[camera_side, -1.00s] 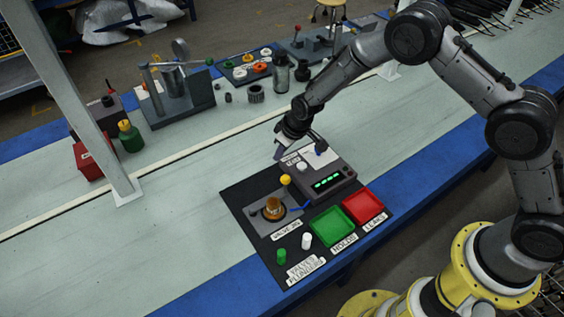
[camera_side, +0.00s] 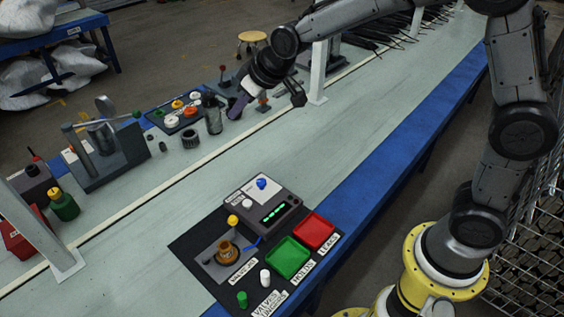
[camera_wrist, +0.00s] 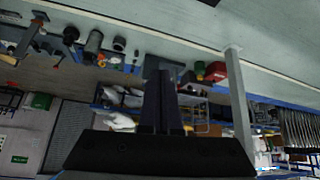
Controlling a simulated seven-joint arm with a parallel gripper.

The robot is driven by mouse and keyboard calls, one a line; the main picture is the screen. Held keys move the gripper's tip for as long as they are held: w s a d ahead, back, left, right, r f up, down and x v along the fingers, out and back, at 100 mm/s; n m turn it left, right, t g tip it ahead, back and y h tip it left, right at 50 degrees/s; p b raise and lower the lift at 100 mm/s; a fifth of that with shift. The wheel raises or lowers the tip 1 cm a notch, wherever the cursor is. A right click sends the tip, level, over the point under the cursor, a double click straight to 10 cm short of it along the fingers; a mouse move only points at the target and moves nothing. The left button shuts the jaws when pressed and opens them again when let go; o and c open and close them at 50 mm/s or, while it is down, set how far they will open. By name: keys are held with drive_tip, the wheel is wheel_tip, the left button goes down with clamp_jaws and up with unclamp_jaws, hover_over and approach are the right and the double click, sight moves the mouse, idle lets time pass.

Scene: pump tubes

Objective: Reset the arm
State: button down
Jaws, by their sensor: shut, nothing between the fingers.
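My gripper (camera_side: 236,110) is raised over the far side of the bench, well away from the black work mat (camera_side: 190,247). In the wrist view its two dark fingers (camera_wrist: 161,80) stand side by side, closed and empty. On the mat are a grey tester box (camera_side: 287,222) with lit green marks and a blue knob (camera_side: 262,184), and a brown valve part (camera_side: 227,252) on a grey plate. A green tray (camera_side: 289,258) and a red tray (camera_side: 314,232) lie beside them, both empty. A white plunger (camera_side: 265,277) and a green plunger (camera_side: 242,299) stand near the front.
White posts rise from the bench at left (camera_side: 40,235) and by my wrist (camera_side: 318,75). The bench middle is clear.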

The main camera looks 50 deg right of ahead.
drive_tip(key=s+d+r+m+t, duration=0.1)
drive_tip(key=s+d+r, duration=0.4)
drive_tip(key=s, duration=0.4)
drive_tip(key=s+d+r, duration=0.2)
drive_tip(key=s+r, duration=0.4)
drive_tip(key=s, duration=0.2)
drive_tip(key=s+d+f+m+g, duration=0.1)
drive_tip(key=s+f, duration=0.2)
drive_tip(key=s, duration=0.5)
drive_tip(key=s+d+f+g+h, duration=0.1)
drive_tip(key=s+f, duration=0.3)
drive_tip(key=s, duration=0.4)
drive_tip(key=shift+s+d+m, duration=0.15)
drive_tip(key=shift+s+m, duration=0.05)
drive_tip(key=shift+m, duration=0.2)
